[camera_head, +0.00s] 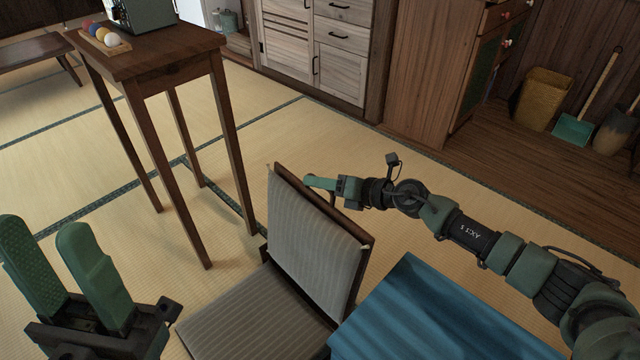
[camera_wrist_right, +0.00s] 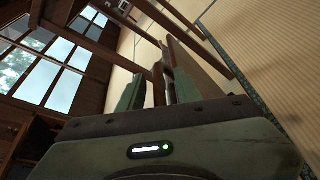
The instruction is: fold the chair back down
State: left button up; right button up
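The chair has a striped grey-beige padded back (camera_head: 315,240) in a dark wooden frame, standing upright and leaning slightly. Its striped seat (camera_head: 250,315) is level at the bottom of the head view. My right gripper (camera_head: 318,183) is beside the upper right part of the back, at its far side, and partly hidden by the frame. In the right wrist view, its fingers (camera_wrist_right: 158,92) stand apart with brown wooden bars seen between and beyond them; contact cannot be told. My left gripper (camera_head: 62,262) is open and empty at the lower left, apart from the chair.
A tall wooden table (camera_head: 150,60) with a tray of balls (camera_head: 104,38) stands behind and left of the chair. A blue surface (camera_head: 430,320) lies right of the chair, under my right arm. Cabinets (camera_head: 340,50) line the back. Tatami is clear around the table.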

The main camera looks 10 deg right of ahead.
grip_shut()
dwell(1.4)
